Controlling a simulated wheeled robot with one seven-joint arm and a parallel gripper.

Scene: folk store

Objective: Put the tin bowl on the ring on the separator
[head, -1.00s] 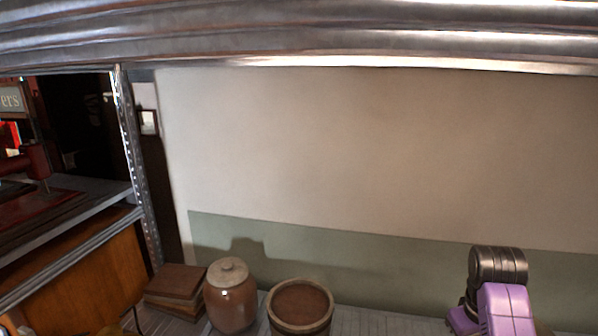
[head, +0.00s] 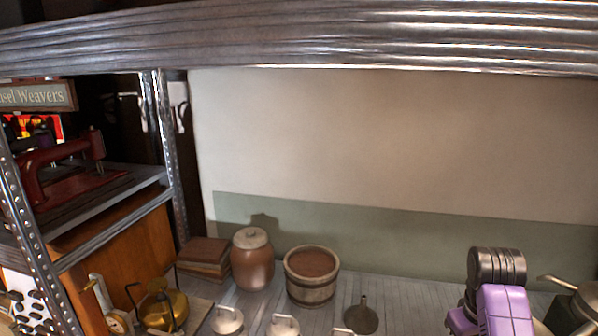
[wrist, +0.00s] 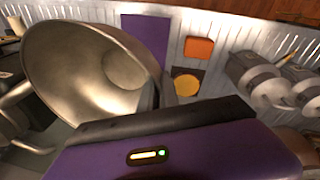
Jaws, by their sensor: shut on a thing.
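The tin bowl (wrist: 75,75) is large, metallic and tilted, filling the left of the wrist view with its hollow facing the camera. My gripper (wrist: 165,92) is shut on the bowl's right side; the exact contact is partly hidden by my purple and black finger. The bowl and gripper are not visible in the head view, where my purple arm (head: 503,300) stands at the lower right. A grey metal vessel with a handle (head: 575,312) is cut off at the head view's right edge; I cannot tell whether it belongs to the separator. No ring can be made out.
On the plank surface stand a brown lidded jar (head: 252,262), a wooden bucket (head: 311,278), a dark funnel (head: 361,317), a brass pot (head: 163,308) and pale lidded cans (head: 228,321). A metal shelf beam (head: 300,40) crosses above. Some bare planks show right of the bucket.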

